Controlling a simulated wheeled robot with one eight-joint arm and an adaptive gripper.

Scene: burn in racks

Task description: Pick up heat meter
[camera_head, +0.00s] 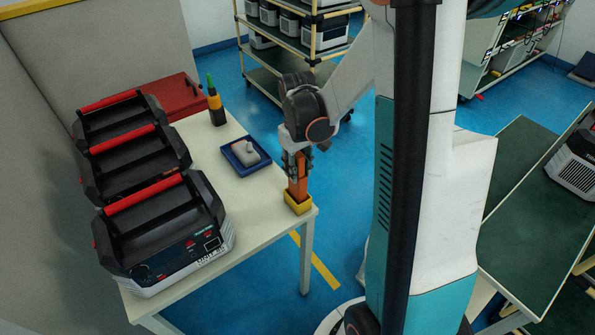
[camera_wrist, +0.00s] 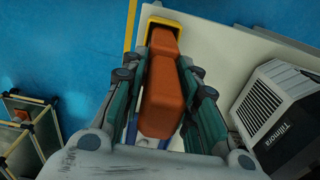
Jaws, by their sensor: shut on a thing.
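The heat meter appears to be the orange, upright block-like device (camera_head: 297,188) at the near right corner of the white table. Its lower end sits in or on a yellow base (camera_head: 298,205). My gripper (camera_head: 297,168) comes down from above and is shut on the orange device. In the wrist view the orange heat meter (camera_wrist: 163,105) lies between both fingers (camera_wrist: 163,85), with the yellow base (camera_wrist: 160,22) at its far end. I cannot tell whether it is clear of the base. The far faces of the device are hidden.
On the white table (camera_head: 235,240) stand several black units with red handles (camera_head: 160,210), a blue tray (camera_head: 240,170) with a grey object (camera_head: 246,152), and a black, orange and green tool (camera_head: 215,105). A red box (camera_head: 165,98) is behind. A shelf rack (camera_head: 275,85) stands beyond blue floor.

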